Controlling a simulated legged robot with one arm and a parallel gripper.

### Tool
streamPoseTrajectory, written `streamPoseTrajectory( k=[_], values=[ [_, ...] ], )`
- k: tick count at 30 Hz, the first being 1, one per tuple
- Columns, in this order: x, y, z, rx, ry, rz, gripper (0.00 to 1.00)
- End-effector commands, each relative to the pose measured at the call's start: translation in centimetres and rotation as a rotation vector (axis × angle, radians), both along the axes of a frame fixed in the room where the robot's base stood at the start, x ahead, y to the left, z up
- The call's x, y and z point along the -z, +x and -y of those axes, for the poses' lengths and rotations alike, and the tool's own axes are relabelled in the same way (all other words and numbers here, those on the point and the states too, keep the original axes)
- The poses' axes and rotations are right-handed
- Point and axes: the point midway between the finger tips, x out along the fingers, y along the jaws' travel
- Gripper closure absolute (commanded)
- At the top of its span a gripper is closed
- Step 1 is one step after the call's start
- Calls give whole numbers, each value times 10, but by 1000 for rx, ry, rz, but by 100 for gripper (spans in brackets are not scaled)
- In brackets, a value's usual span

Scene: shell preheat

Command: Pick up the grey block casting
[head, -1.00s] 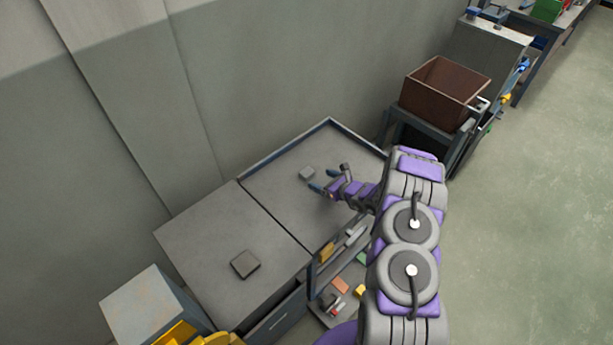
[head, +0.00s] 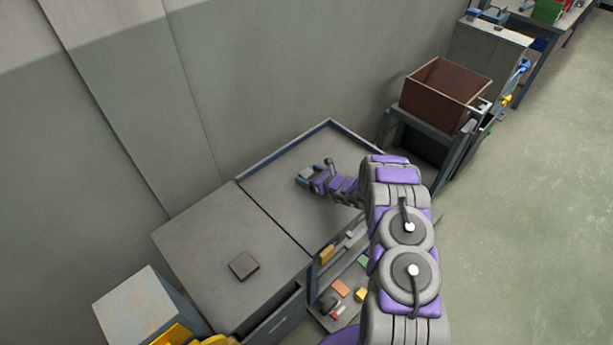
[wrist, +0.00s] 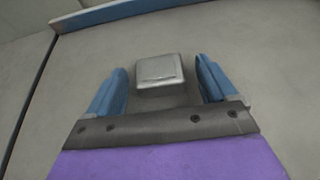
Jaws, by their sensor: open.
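The grey block casting (wrist: 159,71) shows in the wrist view as a small light-grey block with a raised top, lying on the grey tabletop. My gripper (wrist: 165,82) is open, with one blue finger to the left of the block and one to the right. The block sits between and slightly beyond the fingertips, with a gap on each side. In the head view my gripper (head: 303,177) is low over the rimmed table, and the block is mostly hidden by it, so I cannot tell it apart there.
The rimmed table (head: 280,205) has a raised blue edge along the wall. A dark square block (head: 243,266) lies on the adjoining cabinet top (head: 200,250). A brown open bin (head: 445,92) stands at the right. A lower shelf holds several small coloured parts.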

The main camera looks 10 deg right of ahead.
Motion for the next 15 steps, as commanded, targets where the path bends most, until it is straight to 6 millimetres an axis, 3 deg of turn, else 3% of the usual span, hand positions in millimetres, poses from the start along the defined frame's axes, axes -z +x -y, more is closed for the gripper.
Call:
streamPoseTrajectory(
  k=[2, 15],
  values=[
    [0, 0, 0, 0, 0, 0, 15],
    [0, 0, 0, 0, -1, 0, 56]
  ],
)
